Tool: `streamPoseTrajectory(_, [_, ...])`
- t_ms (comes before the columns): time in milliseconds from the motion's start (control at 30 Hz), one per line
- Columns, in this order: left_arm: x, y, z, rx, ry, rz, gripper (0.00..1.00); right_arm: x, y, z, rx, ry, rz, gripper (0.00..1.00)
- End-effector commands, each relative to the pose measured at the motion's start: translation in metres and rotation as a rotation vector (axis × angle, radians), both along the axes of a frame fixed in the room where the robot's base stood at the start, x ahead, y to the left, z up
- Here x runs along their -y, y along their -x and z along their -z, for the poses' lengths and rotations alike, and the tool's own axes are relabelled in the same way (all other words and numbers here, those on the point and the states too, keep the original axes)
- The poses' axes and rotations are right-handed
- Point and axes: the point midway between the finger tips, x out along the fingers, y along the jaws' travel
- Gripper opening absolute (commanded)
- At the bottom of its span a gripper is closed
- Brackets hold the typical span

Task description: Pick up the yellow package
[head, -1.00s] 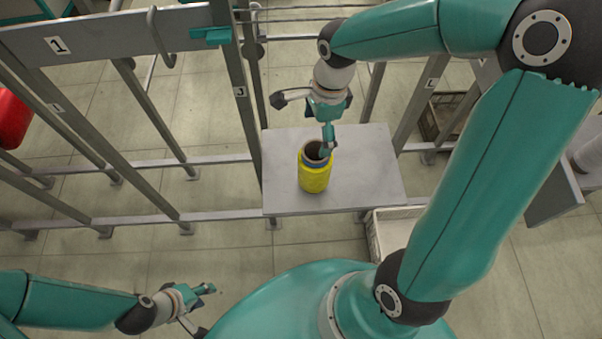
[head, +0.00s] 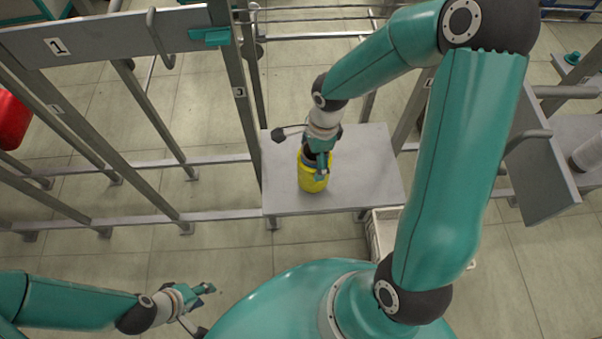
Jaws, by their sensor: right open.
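The yellow package (head: 312,181) is a yellow bobbin standing upright on a small grey shelf (head: 365,180) in the middle of the head view. My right gripper (head: 318,168) is at the top of the bobbin and covers its upper opening. One finger hangs in front of the bobbin's near side. The gripper is open; whether a finger touches the bobbin cannot be told. My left gripper (head: 208,296) is at the lower left, away from the shelf, with nothing visible in it.
A grey metal frame with upright posts (head: 245,110) stands left of and behind the shelf. A pale crate (head: 385,232) is below the shelf's right front corner. Another grey panel (head: 540,175) with a white spool stands at the right. A red object (head: 12,118) is at the far left.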

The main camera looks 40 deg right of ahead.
Motion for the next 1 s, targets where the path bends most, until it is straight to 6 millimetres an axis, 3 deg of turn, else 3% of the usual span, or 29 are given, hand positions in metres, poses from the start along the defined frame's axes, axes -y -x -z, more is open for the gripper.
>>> streamPoseTrajectory(67, [0.000, 0.000, 0.000, 0.000, 0.000, 0.000, 0.40, 0.000, 0.000, 0.000, 0.000, 0.000, 0.000, 1.00])
streamPoseTrajectory(533, [0.000, 0.000, 0.000, 0.000, 0.000, 0.000, 0.40, -0.001, -0.001, -0.001, 0.000, 0.001, -0.002, 0.23])
streamPoseTrajectory(1000, [0.000, 0.000, -0.001, 0.000, 0.000, 0.000, 0.40, -0.001, -0.002, -0.012, 0.005, 0.003, -0.001, 0.23])
